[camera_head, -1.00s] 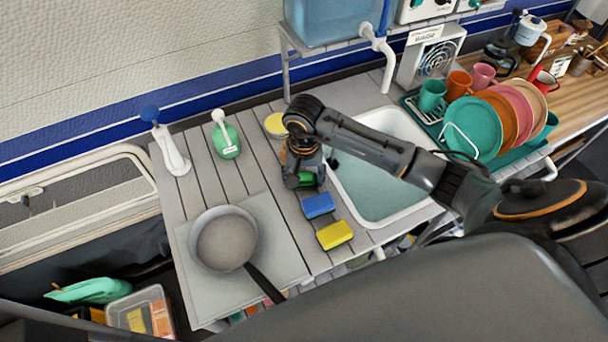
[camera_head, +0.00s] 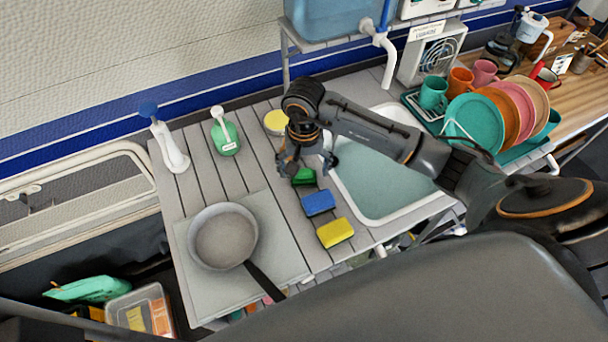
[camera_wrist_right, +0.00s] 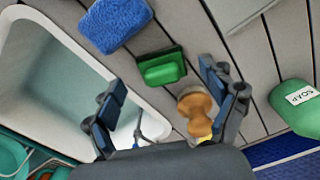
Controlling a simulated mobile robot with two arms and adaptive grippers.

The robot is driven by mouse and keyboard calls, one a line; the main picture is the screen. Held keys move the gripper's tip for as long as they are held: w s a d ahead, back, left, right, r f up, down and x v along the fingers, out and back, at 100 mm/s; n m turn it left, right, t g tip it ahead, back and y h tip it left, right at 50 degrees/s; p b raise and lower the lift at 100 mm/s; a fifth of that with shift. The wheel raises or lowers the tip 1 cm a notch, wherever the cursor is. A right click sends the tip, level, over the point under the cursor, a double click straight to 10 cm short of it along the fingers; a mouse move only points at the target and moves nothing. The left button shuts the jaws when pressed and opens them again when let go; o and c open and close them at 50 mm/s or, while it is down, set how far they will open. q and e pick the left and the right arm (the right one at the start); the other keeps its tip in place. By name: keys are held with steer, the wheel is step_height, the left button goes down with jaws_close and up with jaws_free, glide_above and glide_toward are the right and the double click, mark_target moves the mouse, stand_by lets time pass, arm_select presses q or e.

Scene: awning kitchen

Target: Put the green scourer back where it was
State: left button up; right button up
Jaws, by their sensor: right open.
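The green scourer (camera_head: 304,177) lies flat on the grey slatted counter, beside the left edge of the sink and just behind the blue sponge (camera_head: 318,203). The yellow sponge (camera_head: 335,233) lies in front of the blue one, so the three form a row. My right gripper (camera_head: 309,160) is open and empty above and slightly behind the scourer, hiding part of it. In the right wrist view the green scourer (camera_wrist_right: 162,66) lies whole and clear of the spread fingers (camera_wrist_right: 163,93), with the blue sponge (camera_wrist_right: 115,22) near it. My left gripper is not in view.
A wooden-handled brush (camera_wrist_right: 195,108) stands near the right finger in the wrist view. The sink (camera_head: 375,175) is right of the row. A green soap bottle (camera_head: 225,138), a yellow round item (camera_head: 276,122) and a frying pan (camera_head: 223,237) on a grey mat are to the left.

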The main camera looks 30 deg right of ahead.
mark_target(304, 174)
step_height(304, 174, up, 9)
steer(key=b, duration=0.2)
